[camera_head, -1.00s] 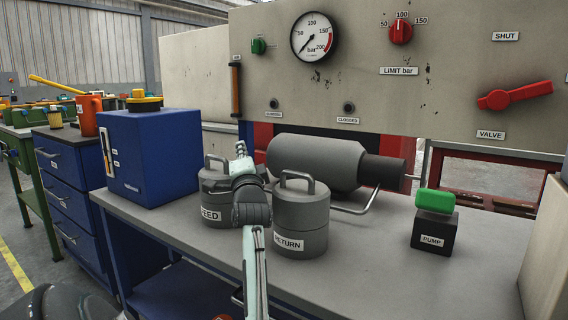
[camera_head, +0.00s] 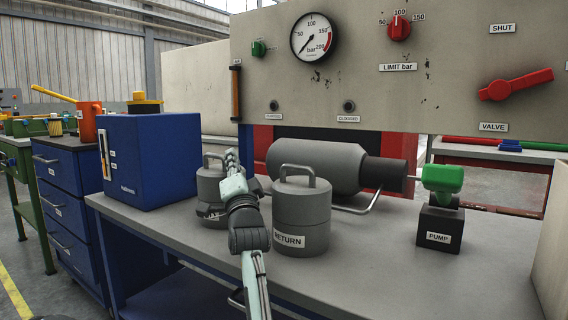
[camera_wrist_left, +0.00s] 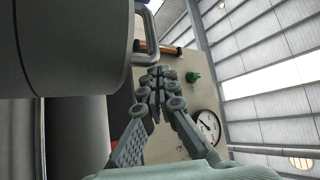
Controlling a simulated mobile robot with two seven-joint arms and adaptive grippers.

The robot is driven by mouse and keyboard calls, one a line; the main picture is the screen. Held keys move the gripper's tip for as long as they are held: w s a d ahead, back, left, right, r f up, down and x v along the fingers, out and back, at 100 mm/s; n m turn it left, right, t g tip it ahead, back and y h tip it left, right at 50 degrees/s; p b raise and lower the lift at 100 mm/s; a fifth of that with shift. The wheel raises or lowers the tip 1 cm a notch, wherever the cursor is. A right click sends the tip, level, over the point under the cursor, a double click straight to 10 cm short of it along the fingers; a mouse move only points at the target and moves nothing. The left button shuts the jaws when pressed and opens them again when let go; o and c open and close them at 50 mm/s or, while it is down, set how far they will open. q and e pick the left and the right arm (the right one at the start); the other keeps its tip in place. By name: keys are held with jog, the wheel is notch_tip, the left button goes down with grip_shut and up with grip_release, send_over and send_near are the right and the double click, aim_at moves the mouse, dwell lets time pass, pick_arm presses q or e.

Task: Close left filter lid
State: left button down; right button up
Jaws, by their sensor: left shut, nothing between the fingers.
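The left filter (camera_head: 208,185) is a grey can with a loop handle on its lid, standing on the bench. Its lid appears to lie on top, but I cannot tell whether it sits fully home. My left gripper (camera_head: 231,160) is shut and empty just right of this filter, covering part of it and its label. In the left wrist view the closed fingers (camera_wrist_left: 157,85) point past the handled grey can (camera_wrist_left: 75,40); I cannot tell whether they touch it. The grey RETURN filter (camera_head: 300,215) stands right of my arm with its lid on. My right gripper is out of view.
A horizontal grey cylinder (camera_head: 315,165) and a bent pipe lie behind the filters. A blue box (camera_head: 152,160) stands at left. The PUMP box (camera_head: 438,228) with a green knob stands at right. The gauge panel rises behind. The front right of the bench (camera_head: 400,285) is clear.

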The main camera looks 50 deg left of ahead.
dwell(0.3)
pick_arm(q)
jog(key=shift+r, duration=0.1)
notch_tip(320, 180, up, 10)
dwell(0.6)
